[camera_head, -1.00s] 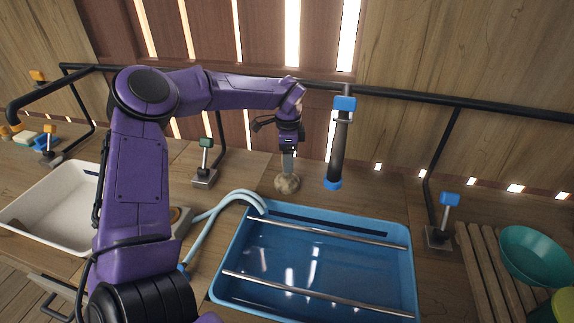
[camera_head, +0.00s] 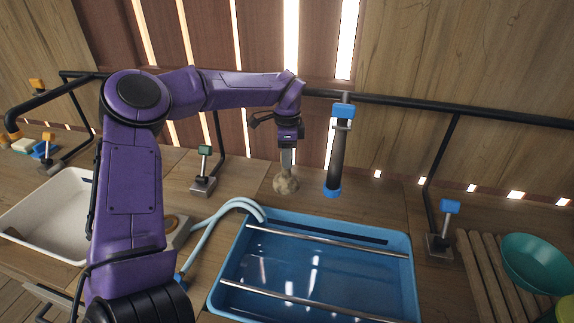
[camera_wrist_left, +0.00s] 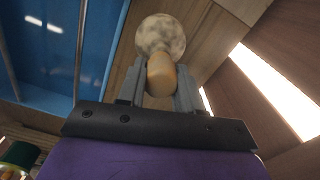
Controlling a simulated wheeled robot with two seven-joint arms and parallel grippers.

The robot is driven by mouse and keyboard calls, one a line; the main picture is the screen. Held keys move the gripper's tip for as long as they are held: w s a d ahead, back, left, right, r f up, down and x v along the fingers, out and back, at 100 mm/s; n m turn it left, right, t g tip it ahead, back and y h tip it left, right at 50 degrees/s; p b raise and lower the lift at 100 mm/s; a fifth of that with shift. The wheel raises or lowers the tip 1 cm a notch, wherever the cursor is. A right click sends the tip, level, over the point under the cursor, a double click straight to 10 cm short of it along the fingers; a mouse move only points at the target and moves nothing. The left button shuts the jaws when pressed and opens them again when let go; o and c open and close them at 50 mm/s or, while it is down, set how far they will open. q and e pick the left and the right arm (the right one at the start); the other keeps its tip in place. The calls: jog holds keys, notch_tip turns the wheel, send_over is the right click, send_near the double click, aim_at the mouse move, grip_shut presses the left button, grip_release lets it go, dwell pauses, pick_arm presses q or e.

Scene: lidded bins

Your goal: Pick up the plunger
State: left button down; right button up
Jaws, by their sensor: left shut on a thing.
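The plunger has a short pale wooden handle and a round mottled grey-beige head. In the head view its head (camera_head: 286,184) hangs just under my left gripper (camera_head: 287,162), behind the blue basin. In the left wrist view the plunger (camera_wrist_left: 160,36) sits between the two grey fingers of my left gripper (camera_wrist_left: 161,72), which are shut on its handle. Its head is beyond the fingertips. Any gap between it and the bench is hard to judge. My right gripper is not in view.
A blue basin (camera_head: 232,262) with two metal bars across it stands in front. A black upright tube with blue ends (camera_head: 337,155) is close to the right of the plunger. A white tray (camera_head: 22,228) is at left. A teal bowl (camera_head: 535,262) and slatted rack (camera_head: 482,270) are at right.

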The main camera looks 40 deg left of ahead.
pick_arm(q)
jog(key=s+d+r+b, duration=0.2)
jog(key=s+d+r, duration=0.7)
jog(key=s, duration=0.1)
jog(key=shift+s+d+r+b, duration=0.15)
jog(key=shift+s+r+b, duration=0.15)
jog(key=shift+b, duration=0.1)
jog(key=c, duration=1.7)
grip_release()
jog(key=shift+w, duration=0.1)
